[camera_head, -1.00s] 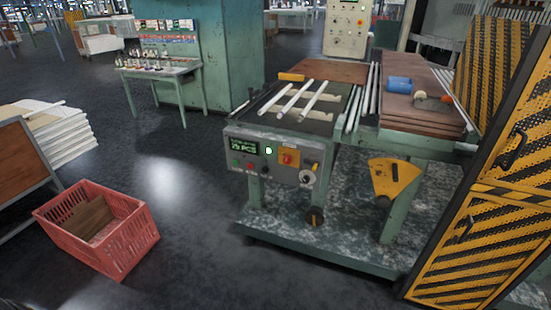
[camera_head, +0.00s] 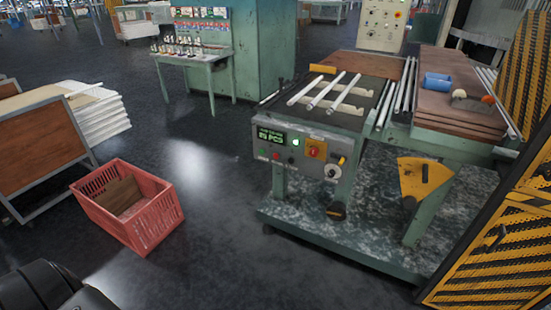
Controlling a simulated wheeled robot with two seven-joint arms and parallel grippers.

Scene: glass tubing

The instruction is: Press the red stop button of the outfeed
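The outfeed (camera_head: 345,115) is a green machine with glass tubes lying across its top, right of centre. Its grey front panel (camera_head: 303,167) faces me. A smaller red button (camera_head: 276,156) is at the panel's lower left; which is the stop button I cannot tell from labels. Neither gripper is in view; a dark part, probably mine, shows at the bottom left.
A red crate (camera_head: 160,222) with cardboard stands on the floor at left, near a wooden-panelled cart (camera_head: 38,159). A yellow bracket (camera_head: 424,178) hangs right of the panel. A striped yellow-black guard (camera_head: 492,275) closes the right side. Floor before the panel is clear.

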